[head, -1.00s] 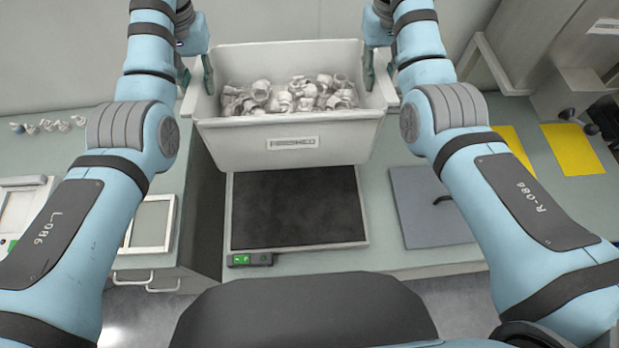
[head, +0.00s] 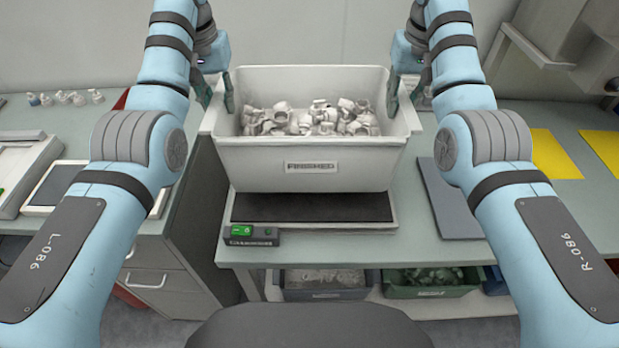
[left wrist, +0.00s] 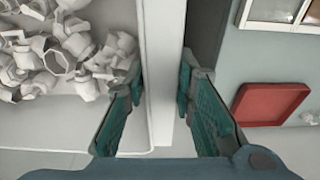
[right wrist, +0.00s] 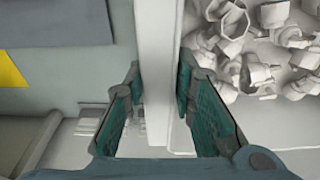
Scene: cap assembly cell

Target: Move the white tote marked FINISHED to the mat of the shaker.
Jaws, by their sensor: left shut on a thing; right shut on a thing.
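The white tote (head: 310,168) marked FINISHED is full of white caps (head: 310,120) and looks level. My left gripper (head: 217,92) is shut on its left side wall, which shows between the fingers in the left wrist view (left wrist: 165,70). My right gripper (head: 404,92) is shut on its right side wall, which also shows in the right wrist view (right wrist: 158,70). The shaker's dark mat (head: 312,208) shows below and in front of the tote, which hides its back part. I cannot tell whether the tote's bottom touches the mat.
A control box (head: 250,235) with a green light sits at the shaker's front left corner. A grey-blue plate (head: 447,200) lies right of the shaker, and yellow mats (head: 555,155) lie further right. Bins, one grey (head: 325,280) and one green (head: 430,280), stand under the bench.

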